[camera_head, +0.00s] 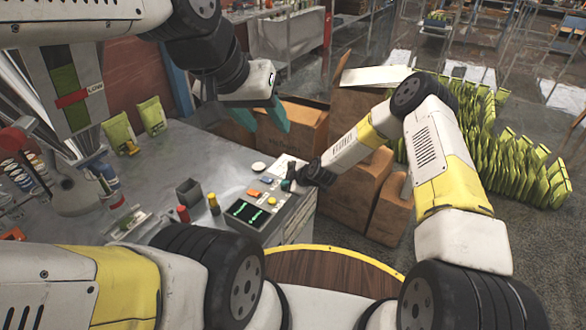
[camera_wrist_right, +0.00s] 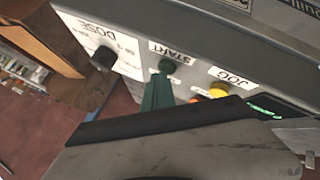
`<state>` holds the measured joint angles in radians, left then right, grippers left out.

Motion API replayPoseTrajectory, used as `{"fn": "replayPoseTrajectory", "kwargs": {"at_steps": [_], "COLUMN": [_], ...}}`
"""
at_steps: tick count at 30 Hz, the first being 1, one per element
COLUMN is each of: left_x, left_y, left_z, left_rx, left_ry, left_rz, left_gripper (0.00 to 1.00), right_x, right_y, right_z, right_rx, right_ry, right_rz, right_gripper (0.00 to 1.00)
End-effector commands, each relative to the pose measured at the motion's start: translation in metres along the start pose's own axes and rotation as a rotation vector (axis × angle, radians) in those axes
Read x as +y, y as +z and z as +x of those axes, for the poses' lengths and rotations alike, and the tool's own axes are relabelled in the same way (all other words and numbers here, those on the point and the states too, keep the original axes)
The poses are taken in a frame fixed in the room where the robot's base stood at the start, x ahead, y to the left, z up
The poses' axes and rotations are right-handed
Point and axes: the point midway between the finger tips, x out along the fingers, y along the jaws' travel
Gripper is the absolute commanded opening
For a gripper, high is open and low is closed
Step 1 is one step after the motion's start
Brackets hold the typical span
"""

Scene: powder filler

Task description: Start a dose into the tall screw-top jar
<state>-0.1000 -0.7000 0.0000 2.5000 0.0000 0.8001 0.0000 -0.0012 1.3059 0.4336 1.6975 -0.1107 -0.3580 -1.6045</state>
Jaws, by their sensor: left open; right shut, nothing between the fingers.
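The control box (camera_head: 285,222) stands at the table's right end. My right gripper (camera_head: 287,185) is at its upper edge. In the right wrist view its shut green fingers (camera_wrist_right: 157,92) point at the green START button (camera_wrist_right: 167,66); the tip is at or very near it, and I cannot tell whether it is pressed. A black DOSE knob (camera_wrist_right: 103,58) and a yellow JOG button (camera_wrist_right: 218,89) flank START. My left gripper (camera_head: 262,115) is open and empty, above the table's far right edge. I cannot make out the tall screw-top jar; my left arm covers part of the filler.
The filler hopper (camera_head: 65,90) with a LOW label is at left. A dark cup (camera_head: 189,192), a red-topped bottle (camera_head: 183,214) and a yellow-topped bottle (camera_head: 213,204) stand left of the box. Cardboard boxes (camera_head: 300,125) stand beyond the table. Green pouches (camera_head: 150,115) sit at the back.

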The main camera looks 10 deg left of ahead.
Motion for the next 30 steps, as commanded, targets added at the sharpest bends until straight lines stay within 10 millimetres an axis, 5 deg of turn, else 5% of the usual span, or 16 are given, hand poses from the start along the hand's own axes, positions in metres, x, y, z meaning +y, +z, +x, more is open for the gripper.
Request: {"fn": "replayPoseTrajectory", "kwargs": {"at_steps": [30], "left_x": [0.0], "left_y": [0.0], "left_z": [0.0], "left_rx": [0.0], "left_ry": [0.0], "left_rz": [0.0], "left_gripper": [0.48], "right_x": [0.021], "right_y": [-0.021], "right_z": [-0.03], "right_rx": [0.0], "right_ry": [0.0], "right_rz": [-0.003], "right_gripper": [0.0]}}
